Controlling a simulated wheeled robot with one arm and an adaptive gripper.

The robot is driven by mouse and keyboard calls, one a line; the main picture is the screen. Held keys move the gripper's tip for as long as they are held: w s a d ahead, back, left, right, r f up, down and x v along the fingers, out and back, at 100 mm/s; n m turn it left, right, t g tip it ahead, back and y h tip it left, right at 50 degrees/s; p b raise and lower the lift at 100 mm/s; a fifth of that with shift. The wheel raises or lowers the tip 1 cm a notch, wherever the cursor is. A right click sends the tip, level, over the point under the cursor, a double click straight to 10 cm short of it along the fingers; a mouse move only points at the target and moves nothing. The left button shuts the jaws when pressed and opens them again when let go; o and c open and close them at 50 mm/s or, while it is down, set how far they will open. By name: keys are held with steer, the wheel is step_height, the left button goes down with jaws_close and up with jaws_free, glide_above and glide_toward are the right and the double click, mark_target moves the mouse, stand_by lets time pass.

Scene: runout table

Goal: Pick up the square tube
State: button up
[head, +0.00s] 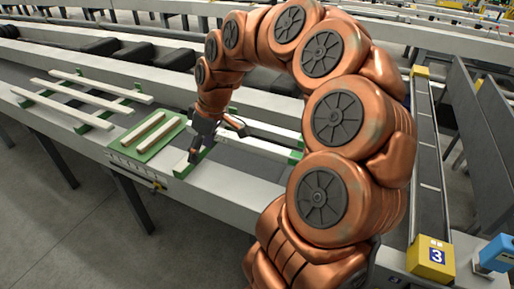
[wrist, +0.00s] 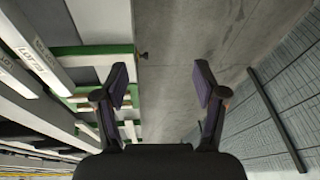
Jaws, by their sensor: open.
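Several long pale bars lie on the table, and I cannot tell for sure which is the square tube. In the head view a group of pale bars (head: 90,97) rests on green supports at the left. Two shorter beige bars (head: 150,131) lie on a green tray (head: 146,153). Another pale bar (head: 265,131) lies right of my gripper (head: 203,145), partly hidden by my arm. My gripper is low over the table's near side. In the wrist view my gripper (wrist: 160,85) is open with nothing between its fingers; silver bars with printed lettering (wrist: 30,50) show at the left.
A green support block (head: 183,168) is close to my gripper, and another (head: 295,156) lies farther right. The floor (wrist: 185,45) shows between the fingers in the wrist view. A conveyor with a yellow end block marked 3 (head: 431,258) stands at the right.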

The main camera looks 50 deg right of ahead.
steer(key=w+d+f+t, duration=0.1)
steer(key=w+d+f, duration=0.15)
steer(key=d, duration=0.95)
steer(key=m+t+h, duration=0.1)
glide_toward(257, 143)
steer(key=shift+w+a+f, duration=0.2)
steer(key=shift+a+f, duration=0.15)
steer(key=shift+f, duration=0.25)
steer(key=shift+w+a+f, duration=0.15)
steer(key=shift+a+f, duration=0.2)
steer(key=shift+f, duration=0.25)
steer(key=shift+d+f, duration=0.25)
steer(key=shift+w+d+p+x, duration=0.2)
steer(key=shift+p+x, duration=0.35)
steer(key=shift+x, duration=1.35)
steer(key=shift+w+d+p+x, duration=0.15)
steer(key=shift+p+x, duration=0.35)
steer(key=shift+x, duration=1.35)
steer(key=shift+s, duration=0.1)
steer(key=shift+c, duration=0.4)
jaws_close()
